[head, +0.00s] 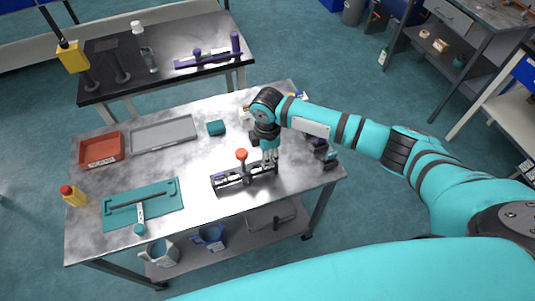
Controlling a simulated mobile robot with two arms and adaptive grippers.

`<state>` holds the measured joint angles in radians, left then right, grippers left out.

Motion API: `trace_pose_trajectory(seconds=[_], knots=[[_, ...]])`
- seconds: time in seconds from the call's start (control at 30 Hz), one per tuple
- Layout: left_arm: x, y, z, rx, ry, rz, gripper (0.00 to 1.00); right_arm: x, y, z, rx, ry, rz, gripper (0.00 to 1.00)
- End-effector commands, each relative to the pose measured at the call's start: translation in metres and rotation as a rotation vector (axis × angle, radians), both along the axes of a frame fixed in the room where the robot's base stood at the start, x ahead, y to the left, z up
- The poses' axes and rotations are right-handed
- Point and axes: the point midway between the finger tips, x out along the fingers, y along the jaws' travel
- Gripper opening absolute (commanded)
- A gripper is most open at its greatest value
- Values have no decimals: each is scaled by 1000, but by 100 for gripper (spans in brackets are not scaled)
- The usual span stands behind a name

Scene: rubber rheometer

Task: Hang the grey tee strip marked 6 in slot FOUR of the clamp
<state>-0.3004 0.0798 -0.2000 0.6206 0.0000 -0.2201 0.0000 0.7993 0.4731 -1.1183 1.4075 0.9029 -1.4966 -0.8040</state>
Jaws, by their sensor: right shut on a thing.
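The clamp (232,183) is a dark, long frame with pale parts, lying near the front middle of the metal table. A post with an orange-red knob (241,154) stands up from it. My right gripper (270,160) points down over the clamp's right end and is shut on a small greyish piece, which looks like the grey tee strip. The fingers mostly hide the piece, and its mark 6 cannot be read. Whether it touches the clamp, and at which slot, cannot be told. My left gripper is not in view.
Dark items stand right of my gripper. The middle left is clear.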

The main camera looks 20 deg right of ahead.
Motion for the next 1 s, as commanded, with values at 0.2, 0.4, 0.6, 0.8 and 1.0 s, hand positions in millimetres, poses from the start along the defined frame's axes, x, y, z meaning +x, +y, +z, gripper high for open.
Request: trace_pose_trajectory(seconds=[0.2,0.4,0.6,0.8,1.0], knots=[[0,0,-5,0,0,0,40,0,0,-9,0,1,0,0],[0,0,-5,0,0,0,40,0,0,-10,0,0,0,0],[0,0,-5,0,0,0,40,0,0,-10,0,0,0,21],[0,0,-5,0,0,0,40,0,0,-10,0,0,0,39],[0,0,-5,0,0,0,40,0,0,-9,0,0,0,39]])
